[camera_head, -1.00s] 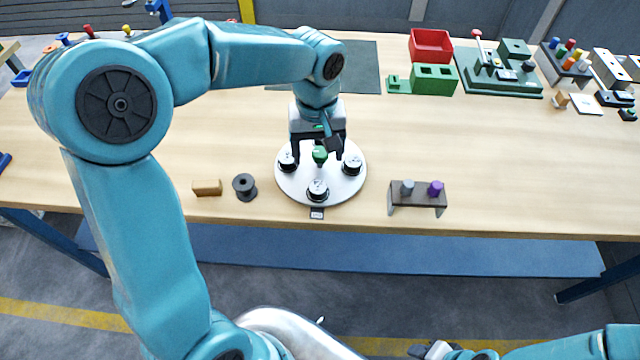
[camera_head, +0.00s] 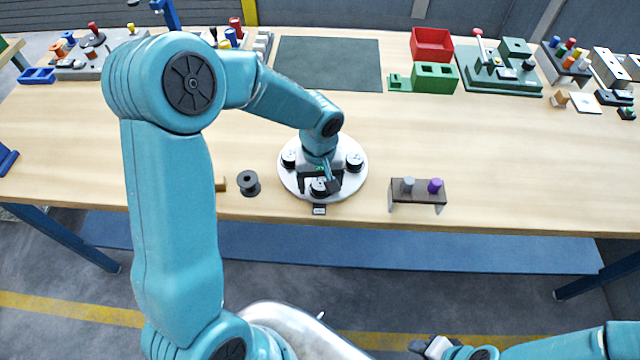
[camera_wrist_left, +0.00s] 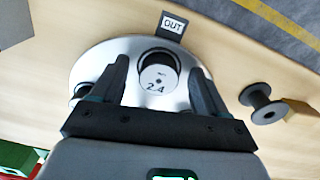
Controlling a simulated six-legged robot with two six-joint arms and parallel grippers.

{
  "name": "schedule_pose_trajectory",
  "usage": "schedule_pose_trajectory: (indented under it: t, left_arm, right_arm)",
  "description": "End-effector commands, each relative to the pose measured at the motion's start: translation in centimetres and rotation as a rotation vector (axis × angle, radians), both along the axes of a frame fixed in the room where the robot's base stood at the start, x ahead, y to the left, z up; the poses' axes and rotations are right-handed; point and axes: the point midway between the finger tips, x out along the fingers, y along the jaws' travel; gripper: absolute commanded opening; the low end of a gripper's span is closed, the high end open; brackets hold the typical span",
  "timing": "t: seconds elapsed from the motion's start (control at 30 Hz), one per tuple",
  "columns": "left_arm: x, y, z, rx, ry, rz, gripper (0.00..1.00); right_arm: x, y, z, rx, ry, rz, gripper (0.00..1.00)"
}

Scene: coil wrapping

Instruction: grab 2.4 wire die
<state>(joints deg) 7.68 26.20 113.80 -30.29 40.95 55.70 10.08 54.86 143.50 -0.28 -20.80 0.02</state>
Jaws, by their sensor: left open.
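The 2.4 wire die (camera_wrist_left: 157,82) is a black and silver round piece marked "2.4" on the white round plate (camera_wrist_left: 92,62), on the side by the OUT label (camera_wrist_left: 172,25). In the head view the plate (camera_head: 352,190) sits near the table's front edge. My left gripper (camera_wrist_left: 160,88) is open, with one finger on each side of the 2.4 die in the wrist view. In the head view my left gripper (camera_head: 320,184) hangs over the front of the plate and partly hides that die. My right gripper (camera_head: 432,347) is at the bottom edge, low and away from the table; its jaws are unclear.
Two other dies (camera_head: 289,158) (camera_head: 354,161) stand on the plate. A black spool (camera_head: 248,183) stands to its left, beside a partly hidden wooden block (camera_head: 221,184). A small dark stand (camera_head: 418,192) with grey and purple pegs is to the right. Green fixtures and a red bin (camera_head: 431,45) are farther back.

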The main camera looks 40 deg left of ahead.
Motion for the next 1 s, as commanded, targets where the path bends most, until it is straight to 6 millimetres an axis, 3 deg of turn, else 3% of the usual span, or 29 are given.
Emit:
schedule_pose_trajectory:
  t: [0.03,0.23,0.5,0.67,0.83,1.0]
  left_arm:
    - [0.0,0.0,0.0,0.000,0.000,0.000,0.68]
    - [0.0,0.0,0.0,0.000,0.000,0.000,0.04]
    - [0.0,0.0,0.1,0.000,0.000,0.000,0.04]
    - [0.1,0.0,1.3,0.001,-0.003,0.000,0.04]
    - [0.2,0.0,4.7,0.001,-0.008,0.001,0.04]
    - [0.2,0.0,10.0,0.001,-0.010,0.000,0.04]
  right_arm:
    - [0.0,0.0,0.0,0.000,0.000,0.000,0.43]
    - [0.0,0.0,0.0,0.000,0.000,0.000,0.43]
    - [0.0,0.0,0.0,0.000,0.000,0.000,0.43]
    - [0.0,0.0,-0.1,0.000,0.000,0.000,0.43]
    - [0.0,0.0,-0.4,0.000,0.000,0.000,0.43]
    - [0.0,0.0,-0.7,0.000,0.000,0.000,0.43]
